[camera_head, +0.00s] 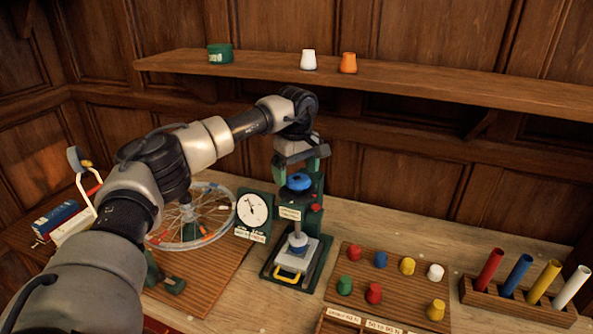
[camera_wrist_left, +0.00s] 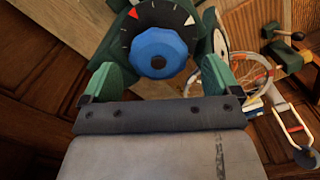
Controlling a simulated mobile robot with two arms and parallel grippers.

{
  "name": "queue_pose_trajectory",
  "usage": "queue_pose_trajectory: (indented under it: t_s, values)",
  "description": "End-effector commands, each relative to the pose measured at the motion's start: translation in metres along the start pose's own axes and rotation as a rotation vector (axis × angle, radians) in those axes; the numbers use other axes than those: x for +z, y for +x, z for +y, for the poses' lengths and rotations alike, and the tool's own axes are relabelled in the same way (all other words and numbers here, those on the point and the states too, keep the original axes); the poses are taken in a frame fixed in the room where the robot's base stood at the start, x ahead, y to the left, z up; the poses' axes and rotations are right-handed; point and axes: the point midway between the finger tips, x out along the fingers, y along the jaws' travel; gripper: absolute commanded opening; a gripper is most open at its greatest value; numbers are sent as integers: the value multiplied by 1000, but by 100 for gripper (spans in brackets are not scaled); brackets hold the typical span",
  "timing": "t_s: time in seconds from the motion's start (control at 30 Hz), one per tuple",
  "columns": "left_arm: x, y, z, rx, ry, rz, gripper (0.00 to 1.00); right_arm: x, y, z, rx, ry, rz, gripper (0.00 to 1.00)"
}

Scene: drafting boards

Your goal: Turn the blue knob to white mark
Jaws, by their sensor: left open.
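The blue knob (camera_head: 298,182) sits on top of the green press-like stand (camera_head: 312,208). A red mark (camera_wrist_left: 133,12) and the white mark (camera_wrist_left: 189,20) show on the dial's upper edge in that view. I cannot make out a pointer on the knob. My left gripper (camera_head: 303,163) is open just above the knob. Its green fingers (camera_wrist_left: 160,72) are spread on either side of the knob, apart from it. My right gripper is not in view.
A white-faced gauge (camera_head: 252,209) stands left of the stand, and a spoked wheel (camera_head: 210,235) lies further left. A board of coloured pegs (camera_head: 390,262) and a rack of coloured tubes (camera_head: 520,297) are to the right. A wooden shelf (camera_head: 430,85) runs behind, above the bench.

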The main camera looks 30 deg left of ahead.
Motion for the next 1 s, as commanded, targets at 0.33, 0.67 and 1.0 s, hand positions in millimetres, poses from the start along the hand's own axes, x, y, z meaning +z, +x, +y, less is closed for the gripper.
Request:
queue_pose_trajectory:
  t_s: [0.33, 0.67, 1.0]
  values:
    - [0, 15, 0, 1, 1, 0, 91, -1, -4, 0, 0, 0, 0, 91]
    - [0, 15, 0, 1, 0, 0, 59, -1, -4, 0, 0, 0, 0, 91]
    - [0, 15, 0, 1, -17, -1, 42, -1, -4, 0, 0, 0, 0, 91]
